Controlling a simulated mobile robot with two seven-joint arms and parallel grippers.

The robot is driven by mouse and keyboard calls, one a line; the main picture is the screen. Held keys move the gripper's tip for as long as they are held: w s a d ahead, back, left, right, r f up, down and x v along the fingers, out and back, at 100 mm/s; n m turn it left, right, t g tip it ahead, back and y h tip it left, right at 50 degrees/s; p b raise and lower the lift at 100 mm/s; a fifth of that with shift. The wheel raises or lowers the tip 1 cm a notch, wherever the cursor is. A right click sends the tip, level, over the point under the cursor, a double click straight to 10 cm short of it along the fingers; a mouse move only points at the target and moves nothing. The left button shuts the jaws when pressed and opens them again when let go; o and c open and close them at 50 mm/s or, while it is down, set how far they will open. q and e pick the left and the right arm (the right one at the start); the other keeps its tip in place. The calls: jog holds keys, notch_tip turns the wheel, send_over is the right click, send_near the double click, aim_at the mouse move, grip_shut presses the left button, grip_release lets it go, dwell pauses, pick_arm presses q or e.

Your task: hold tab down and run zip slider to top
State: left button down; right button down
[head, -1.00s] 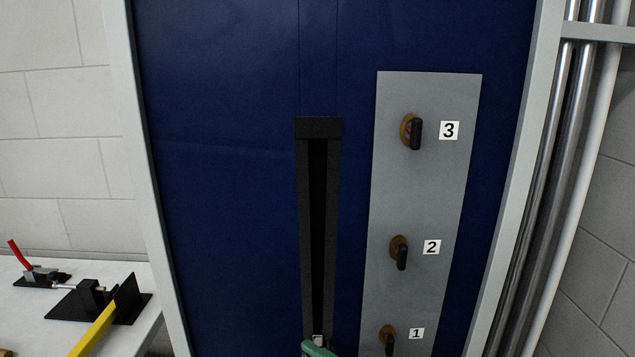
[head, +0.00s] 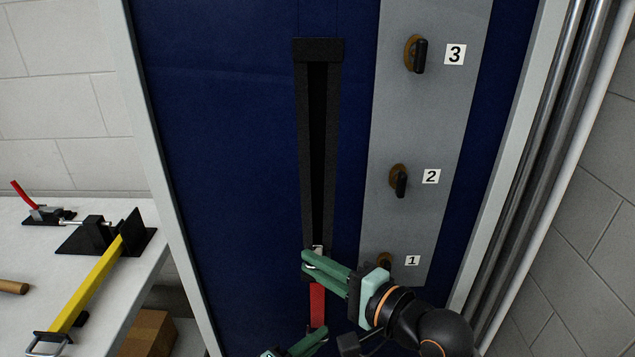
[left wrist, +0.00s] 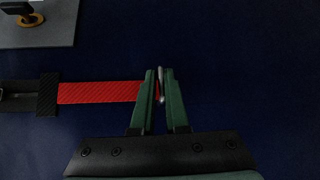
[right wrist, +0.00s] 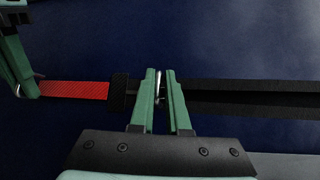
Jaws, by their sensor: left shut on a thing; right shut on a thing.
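A long black zip (head: 334,150) runs vertically down a dark blue panel; it gapes open above the metal slider (head: 318,249). My right gripper (head: 308,262) is shut on the slider, low on the zip; the metal also shows between its fingers in the right wrist view (right wrist: 158,84). The red tab (head: 317,302) hangs straight below the slider, apart from my right gripper. My left gripper (head: 322,332) is shut on the tab's lower end; in the left wrist view the red strap (left wrist: 100,92) reaches its fingers, with a metal piece between them.
A grey plate (head: 440,90) with several knobs, labelled 1 to 3, lies right of the zip; my right gripper's body overlaps its lower end near knob 1. A white bench (head: 110,285) with a yellow strap and clamps stands left. Pale posts frame the panel.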

pick_arm(q)
jog(key=shift+d+f, duration=0.1)
pick_arm(e)
jog(key=shift+r, duration=14.2)
jog(key=shift+c, duration=2.4)
grip_release()
jog(key=v, duration=1.2)
